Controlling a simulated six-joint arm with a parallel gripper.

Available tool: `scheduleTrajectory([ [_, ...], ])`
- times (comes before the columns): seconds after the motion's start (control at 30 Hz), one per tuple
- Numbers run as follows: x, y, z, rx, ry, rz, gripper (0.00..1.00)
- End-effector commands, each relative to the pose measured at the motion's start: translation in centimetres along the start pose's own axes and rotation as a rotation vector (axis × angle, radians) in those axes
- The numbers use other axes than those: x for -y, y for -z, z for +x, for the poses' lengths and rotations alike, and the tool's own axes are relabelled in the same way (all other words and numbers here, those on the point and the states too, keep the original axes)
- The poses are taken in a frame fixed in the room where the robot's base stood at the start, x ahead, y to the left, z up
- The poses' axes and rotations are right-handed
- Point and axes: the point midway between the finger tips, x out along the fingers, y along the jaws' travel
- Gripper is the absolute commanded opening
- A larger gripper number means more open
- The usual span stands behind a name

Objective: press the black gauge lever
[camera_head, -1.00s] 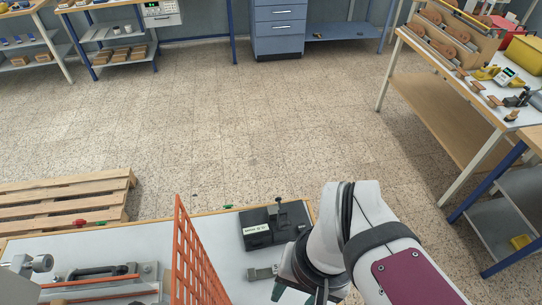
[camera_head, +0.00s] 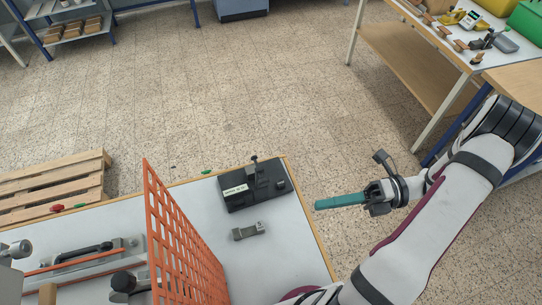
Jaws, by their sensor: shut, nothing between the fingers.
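The black gauge (camera_head: 238,194) is a flat black block with a pale label, near the far right corner of the white table. A short upright black piece with a small knob (camera_head: 254,159) stands at its back; I cannot tell for sure whether this is the lever. My gripper (camera_head: 318,205) is shut and empty, its teal fingers pointing left. In the picture it is to the right of the gauge, past the table's right edge, and apart from it. My arm does not cover the gauge.
A small grey metal block (camera_head: 248,231) lies in front of the gauge. An orange mesh guard (camera_head: 182,240) stands upright to the left. A clamp-like fixture (camera_head: 85,255) is farther left. A wooden pallet (camera_head: 55,185) lies beyond the table. Open floor lies to the right.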

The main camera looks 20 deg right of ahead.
Motion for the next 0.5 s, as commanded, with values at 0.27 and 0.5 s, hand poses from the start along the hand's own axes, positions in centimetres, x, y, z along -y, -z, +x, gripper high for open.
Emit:
scheduleTrajectory([
  [0.27, 1.25, 0.09, -1.14, 0.100, -0.066, 0.103, 0.00],
  [0.5, 1.19, 0.06, -0.69, 0.095, -0.064, 0.099, 0.00],
])
